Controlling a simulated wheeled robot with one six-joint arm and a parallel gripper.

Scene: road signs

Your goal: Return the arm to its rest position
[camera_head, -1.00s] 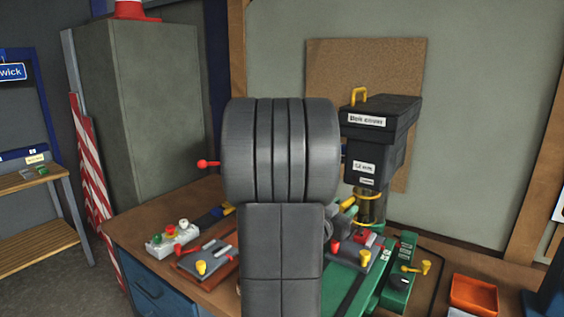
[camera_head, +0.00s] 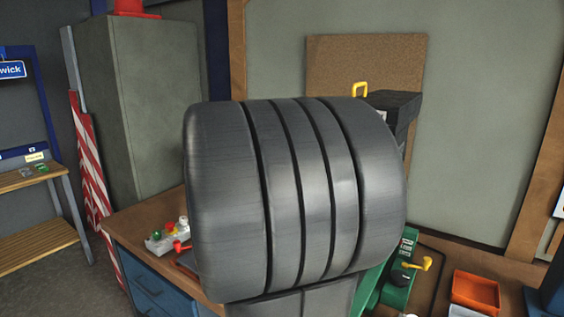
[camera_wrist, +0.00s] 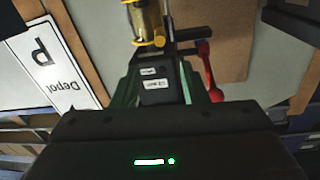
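My own grey ribbed arm link fills the middle of the head view and hides much of the bench. My gripper's fingertips cannot be made out in either view. A dark housing with a green light spans the bottom of the wrist view; it looks like part of my wrist or gripper. Whether the gripper is open or shut does not show. Nothing held is visible.
A black press head (camera_head: 401,106) with a yellow handle stands behind my arm; it also shows upside down in the wrist view (camera_wrist: 153,84). A grey cabinet (camera_head: 150,100) stands left. The bench (camera_head: 155,215) carries small tools and an orange tray (camera_head: 474,291). A Depot sign (camera_wrist: 47,65) also shows.

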